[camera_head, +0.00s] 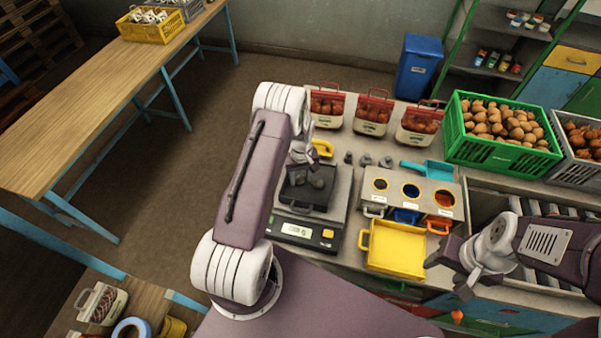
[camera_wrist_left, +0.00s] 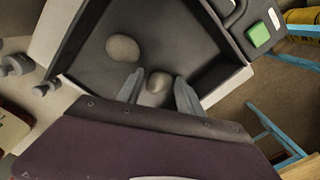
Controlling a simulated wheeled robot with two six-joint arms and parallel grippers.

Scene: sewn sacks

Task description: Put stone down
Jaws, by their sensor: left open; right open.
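A dark open tray (camera_wrist_left: 185,45) sits on the scale (camera_head: 300,232). In the left wrist view, one rounded grey stone (camera_wrist_left: 122,47) lies in the tray, away from my fingers. A second grey stone (camera_wrist_left: 158,83) lies between the fingertips of my left gripper (camera_wrist_left: 159,94). The gripper is open, with a gap on each side of this stone. In the head view my left gripper (camera_head: 308,184) is over the tray and hides much of its inside. My right gripper (camera_head: 450,275) is open and empty, right of the yellow bin (camera_head: 396,246).
Small grey weights (camera_head: 366,159) stand behind the scale, beside a teal scoop (camera_head: 430,169). A sorting box (camera_head: 432,190) with three round holes stands to the right. Red-topped sacks (camera_head: 373,112) line the back, and a green crate (camera_head: 500,154) of potatoes stands at the right.

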